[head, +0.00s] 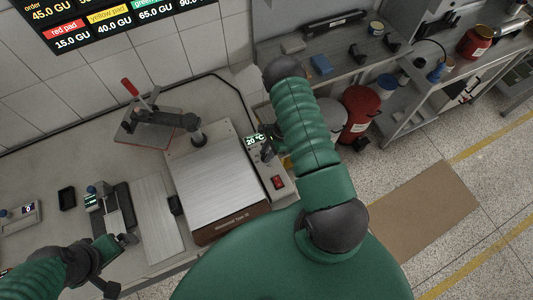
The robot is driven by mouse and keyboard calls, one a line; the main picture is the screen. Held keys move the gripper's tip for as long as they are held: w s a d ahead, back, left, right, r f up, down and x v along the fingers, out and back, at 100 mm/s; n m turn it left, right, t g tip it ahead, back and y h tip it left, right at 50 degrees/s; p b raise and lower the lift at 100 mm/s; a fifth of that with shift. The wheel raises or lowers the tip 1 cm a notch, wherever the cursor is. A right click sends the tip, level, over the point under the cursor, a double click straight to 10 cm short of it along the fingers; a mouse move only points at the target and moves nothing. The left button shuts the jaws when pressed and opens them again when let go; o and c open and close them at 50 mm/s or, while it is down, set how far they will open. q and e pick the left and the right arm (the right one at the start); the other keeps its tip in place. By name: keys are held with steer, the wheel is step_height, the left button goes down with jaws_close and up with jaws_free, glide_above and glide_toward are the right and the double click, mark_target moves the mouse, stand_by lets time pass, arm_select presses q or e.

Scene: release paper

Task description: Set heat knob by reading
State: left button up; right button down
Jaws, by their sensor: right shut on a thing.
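A flat metal hot plate (215,180) with a brown front stands on the bench. On the control panel along its right side, a small lit display (255,140) reads 20 °C, and a red switch (278,182) sits lower down. My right gripper (267,154) is at the panel just below the display, shut on the heat knob, which it and my arm mostly hide. My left gripper (120,262) is at the lower left, over the front of the bench, its fingers apart and empty.
A wall board (110,20) lists red pad 15.0 GU, yellow pad and green pad, with values up to 65.0 GU and more. A red-handled press (145,120) stands behind the plate. A small instrument (95,200) and a metal sheet (158,220) lie left. Red containers (360,105) stand right.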

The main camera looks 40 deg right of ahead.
steer(key=shift+w+d+f, duration=0.1)
steer(key=shift+d+f, duration=0.05)
steer(key=shift+r, duration=0.25)
steer(key=c, duration=1.1)
jaws_free()
steer(key=shift+f, duration=0.1)
steer(key=shift+c, duration=0.2)
arm_select(q)
steer(key=shift+f, duration=0.5)
arm_select(e)
steer(key=shift+d+r+b, duration=0.2)
steer(key=shift+r+b, duration=0.15)
steer(key=shift+r, duration=0.05)
arm_select(q)
steer(key=b+x, duration=0.2)
steer(key=s+b+x, duration=0.1)
steer(key=b+x, duration=0.1)
steer(key=shift+f, duration=0.45)
arm_select(e)
steer(key=v, duration=1.6)
steer(key=shift+a, duration=0.1)
